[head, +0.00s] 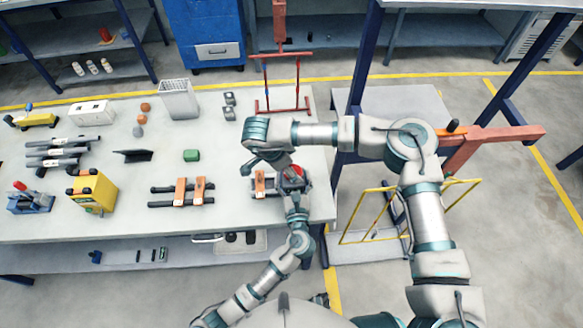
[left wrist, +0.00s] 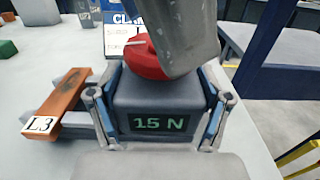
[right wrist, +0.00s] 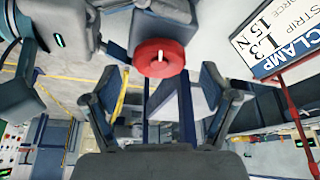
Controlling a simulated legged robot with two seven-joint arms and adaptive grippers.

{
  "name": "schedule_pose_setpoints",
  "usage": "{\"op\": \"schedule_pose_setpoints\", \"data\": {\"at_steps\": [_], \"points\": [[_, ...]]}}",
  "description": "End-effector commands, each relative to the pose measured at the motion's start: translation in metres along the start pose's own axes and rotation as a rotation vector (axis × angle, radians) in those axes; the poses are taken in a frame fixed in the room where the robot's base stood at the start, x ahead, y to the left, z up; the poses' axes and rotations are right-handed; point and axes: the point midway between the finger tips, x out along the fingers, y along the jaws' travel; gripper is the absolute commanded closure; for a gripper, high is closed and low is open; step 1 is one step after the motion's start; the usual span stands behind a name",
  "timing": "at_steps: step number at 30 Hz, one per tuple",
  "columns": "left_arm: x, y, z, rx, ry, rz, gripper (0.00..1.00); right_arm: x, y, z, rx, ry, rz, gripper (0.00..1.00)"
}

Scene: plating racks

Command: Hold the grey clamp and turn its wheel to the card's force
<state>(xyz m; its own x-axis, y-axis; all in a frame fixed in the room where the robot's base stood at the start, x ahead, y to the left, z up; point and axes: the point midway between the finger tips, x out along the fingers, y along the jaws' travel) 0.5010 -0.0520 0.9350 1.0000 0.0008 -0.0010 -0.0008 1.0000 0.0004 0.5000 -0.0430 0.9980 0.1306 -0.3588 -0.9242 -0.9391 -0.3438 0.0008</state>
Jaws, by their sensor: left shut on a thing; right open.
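The grey clamp (left wrist: 160,95) stands at the table's right end, and its display reads 15 N. My left gripper (head: 293,192) is shut on the clamp's body, one finger on each side in the left wrist view (left wrist: 160,105). The red wheel (left wrist: 143,62) sits on top, partly hidden by a grey part in front; in the right wrist view the wheel (right wrist: 158,58) shows a white mark. My right gripper (right wrist: 160,78) is open, with the wheel just beyond its fingertips and not gripped. The card (right wrist: 275,40) reads clamp, strip L3, force 15 N.
An orange strip labelled L3 (left wrist: 62,100) lies left of the clamp on dark bars. Two more orange strips (head: 181,191) lie further left. A red rack frame (head: 282,92) stands behind, and a yellow frame (head: 375,212) is off the table's right edge.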

Motion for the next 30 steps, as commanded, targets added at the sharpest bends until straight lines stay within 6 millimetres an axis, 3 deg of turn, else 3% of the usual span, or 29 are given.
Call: {"op": "schedule_pose_setpoints", "data": {"at_steps": [4,12,13,20,30], "points": [[-0.0002,-0.0004,-0.0002,-0.001,0.001,-0.001,0.88,0.0117,0.0004,-0.0001,0.000,0.000,0.001,0.15],[-0.0003,-0.0006,-0.0003,-0.001,0.001,-0.002,0.88,0.0136,0.0002,0.0000,0.000,0.000,0.000,0.15],[-0.0003,-0.0006,-0.0003,-0.001,0.001,-0.002,0.88,0.0136,0.0002,0.0000,0.000,0.000,0.000,0.18],[-0.0003,-0.0007,-0.0004,-0.001,0.001,-0.002,0.88,0.0134,0.0001,0.0000,0.000,0.000,0.000,0.75],[-0.0004,-0.0009,-0.0004,-0.001,0.001,-0.002,0.88,0.0136,-0.0002,0.0000,0.001,0.000,0.000,0.75]]}}
